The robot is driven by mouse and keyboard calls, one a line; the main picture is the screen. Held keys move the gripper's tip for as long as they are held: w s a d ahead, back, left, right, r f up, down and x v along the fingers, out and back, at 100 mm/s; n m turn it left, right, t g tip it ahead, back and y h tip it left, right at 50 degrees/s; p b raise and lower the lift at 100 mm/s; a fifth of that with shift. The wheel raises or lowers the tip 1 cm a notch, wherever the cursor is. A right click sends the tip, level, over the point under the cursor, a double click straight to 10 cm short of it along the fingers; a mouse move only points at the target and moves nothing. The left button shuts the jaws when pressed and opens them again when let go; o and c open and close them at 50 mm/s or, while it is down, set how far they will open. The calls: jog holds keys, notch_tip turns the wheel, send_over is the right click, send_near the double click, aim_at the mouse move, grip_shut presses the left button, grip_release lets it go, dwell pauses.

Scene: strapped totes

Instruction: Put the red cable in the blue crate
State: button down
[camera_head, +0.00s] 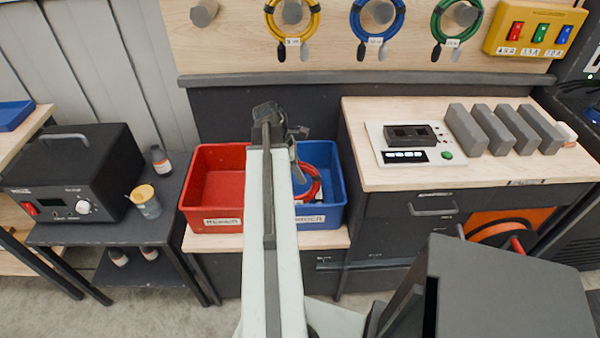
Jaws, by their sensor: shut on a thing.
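The red cable (318,182) is a coiled loop that shows inside the outline of the blue crate (335,214). The blue crate stands on a low wooden shelf, right beside a red crate. My gripper (298,173) is over the left part of the blue crate, shut on the red cable. My pale arm hides the crate's left side and part of the cable. I cannot tell whether the cable touches the crate's floor or hangs above it.
The red crate (215,180) looks empty where visible. On the right, a bench (460,178) holds a device (410,145) and several grey blocks. Yellow (268,22), blue (357,22) and green (437,22) cables hang on the back board. A black power unit (70,175) stands left.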

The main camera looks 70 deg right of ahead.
jog(key=shift+f+b, duration=0.3)
jog(key=shift+f, duration=0.1)
jog(key=c, duration=1)
grip_release()
jog(key=shift+r, duration=0.1)
jog(key=p+v, duration=0.7)
jog(key=v, duration=0.1)
